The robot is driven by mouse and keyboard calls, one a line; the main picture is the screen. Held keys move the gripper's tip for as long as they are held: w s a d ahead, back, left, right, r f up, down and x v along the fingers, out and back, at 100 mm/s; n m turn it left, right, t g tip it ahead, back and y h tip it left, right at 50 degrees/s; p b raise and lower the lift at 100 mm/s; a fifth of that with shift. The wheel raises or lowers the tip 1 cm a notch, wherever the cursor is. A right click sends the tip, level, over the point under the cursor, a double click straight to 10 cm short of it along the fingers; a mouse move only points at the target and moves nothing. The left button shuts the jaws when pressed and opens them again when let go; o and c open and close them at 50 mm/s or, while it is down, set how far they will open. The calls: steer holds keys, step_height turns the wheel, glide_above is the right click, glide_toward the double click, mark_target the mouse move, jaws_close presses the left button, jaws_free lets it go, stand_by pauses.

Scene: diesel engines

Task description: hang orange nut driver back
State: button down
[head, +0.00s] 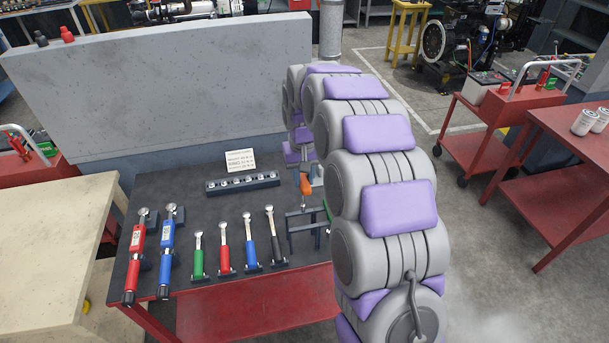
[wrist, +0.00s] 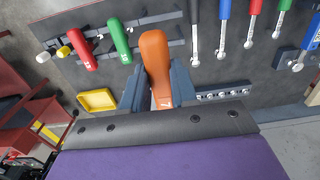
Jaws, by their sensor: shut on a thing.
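The orange nut driver (wrist: 154,58) is between the two dark fingers of my gripper (wrist: 160,82), which is shut on its handle. In the head view the orange nut driver (head: 305,184) is upright, handle up, near the dark rack (head: 304,228). The rack's bars (wrist: 92,48) also show in the wrist view, with a red driver (wrist: 82,48) and a green driver (wrist: 119,40) in it. The orange driver's tip is hidden in the wrist view, so I cannot tell whether it touches the rack. My arm covers the rack's right part in the head view.
Several wrenches (head: 223,248) stand in a row on the dark bench top left of the rack. A socket strip (head: 243,183) and a white card (head: 240,160) lie behind. A yellow tray (wrist: 97,100) lies near the rack. A grey wall (head: 170,85) rises behind.

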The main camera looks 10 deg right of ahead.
steer(key=shift+a+f+b, duration=0.2)
steer(key=shift+a+f, duration=0.15)
steer(key=shift+f, duration=0.25)
steer(key=shift+a+f+b, duration=0.15)
steer(key=shift+a+f, duration=0.15)
steer(key=shift+f, duration=0.3)
steer(key=f, duration=0.1)
steer(key=d+f+b, duration=0.1)
steer(key=shift+f, duration=0.35)
steer(key=shift+d+f, duration=0.15)
steer(key=shift+f, duration=0.55)
step_height(320, 180, down, 8)
steer(key=b, duration=0.1)
steer(key=shift+a+f+b, duration=0.2)
steer(key=shift+a+b, duration=0.15)
steer(key=shift+a, duration=0.05)
steer(key=shift+d, duration=0.1)
steer(key=shift+f, duration=0.7)
